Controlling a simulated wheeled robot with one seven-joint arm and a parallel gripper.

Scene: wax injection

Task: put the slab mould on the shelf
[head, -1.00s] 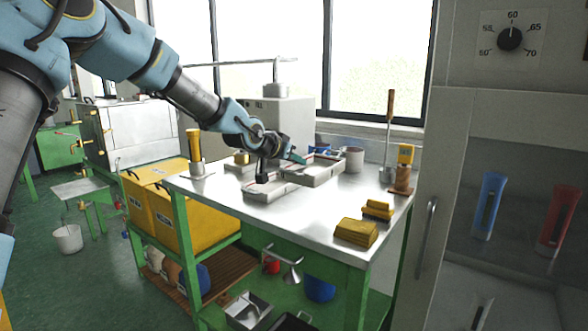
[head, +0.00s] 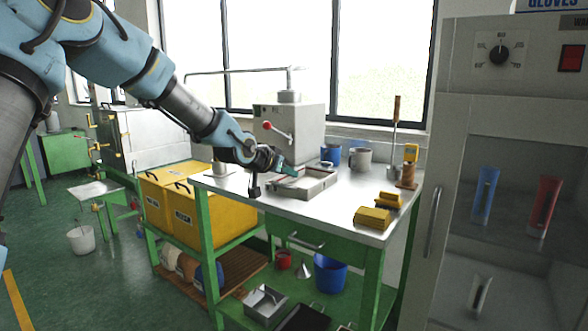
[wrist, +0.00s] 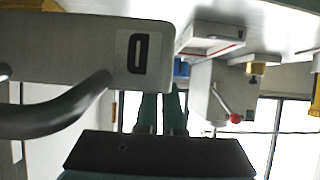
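A pale grey, box-shaped slab mould (head: 318,190) is on or just above the metal table. My gripper (head: 286,168) reaches in from the left, its teal fingertips at the mould's left edge. In the wrist view, which is upside down, a large pale block (wrist: 60,48) with a dark mark and a dark curved handle (wrist: 60,118) fills the left. It looks like a mould close up. My teal fingers (wrist: 160,105) lie close together, their tips hidden behind its edge. Whether they grip it is not clear.
A grey machine (head: 300,122) with a red-knobbed lever stands behind. Yellow blocks (head: 372,218) lie at the table's front right. A blue bucket (head: 330,272) and metal trays (head: 264,300) are on the green lower shelf. A grey cabinet (head: 500,95) stands at right.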

